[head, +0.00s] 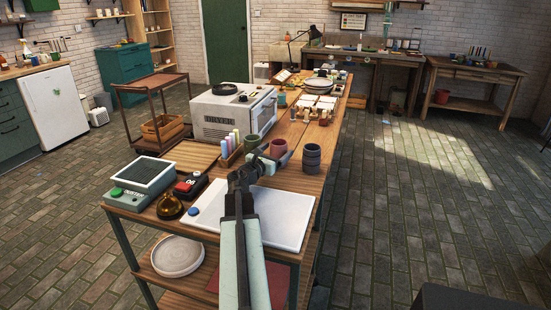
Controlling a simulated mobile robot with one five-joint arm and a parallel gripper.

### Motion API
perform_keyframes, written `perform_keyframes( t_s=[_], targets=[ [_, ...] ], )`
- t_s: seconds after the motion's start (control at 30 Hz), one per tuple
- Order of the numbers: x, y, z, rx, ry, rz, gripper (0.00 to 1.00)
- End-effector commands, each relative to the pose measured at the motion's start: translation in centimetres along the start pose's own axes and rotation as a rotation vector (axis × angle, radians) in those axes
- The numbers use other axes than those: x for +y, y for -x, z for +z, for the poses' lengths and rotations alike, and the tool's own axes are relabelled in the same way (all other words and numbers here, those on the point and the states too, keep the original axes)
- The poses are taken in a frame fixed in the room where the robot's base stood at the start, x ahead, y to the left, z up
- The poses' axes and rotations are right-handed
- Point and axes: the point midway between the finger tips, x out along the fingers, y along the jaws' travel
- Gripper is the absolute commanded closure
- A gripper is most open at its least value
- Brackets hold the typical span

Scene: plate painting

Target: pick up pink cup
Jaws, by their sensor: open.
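The pink cup (278,146) is a small dusky pink cup standing on the wooden table, right of the row of coloured sticks. My gripper (272,160) is open in front of it, reaching over the white board. The gripper and its fingers cover the lower part of the cup. I cannot tell whether the fingers touch the cup or are around it.
A dark grey ribbed cup (312,158) stands close on the right. A green cup (252,141) and the stick holder (231,155) stand on the left. A grey oven (232,111) is behind. The white board (285,215) is largely bare.

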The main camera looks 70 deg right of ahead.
Motion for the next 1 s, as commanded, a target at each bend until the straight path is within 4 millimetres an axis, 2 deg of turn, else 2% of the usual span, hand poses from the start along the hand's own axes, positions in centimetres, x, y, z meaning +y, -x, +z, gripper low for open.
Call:
perform_keyframes(
  t_s=[0.17, 0.43, 0.67, 0.97, 1.0],
  targets=[
    [0.2, -0.7, -0.1, 0.001, -0.002, 0.001, 0.13],
    [0.6, -5.0, -0.3, 0.001, -0.003, 0.002, 0.13],
    [0.5, -5.2, -0.3, 0.001, -0.003, 0.005, 0.13],
    [0.6, -5.2, -0.3, 0.001, -0.003, 0.005, 0.94],
    [0.6, -5.2, -0.2, 0.001, -0.003, 0.005, 0.97]
  ],
)
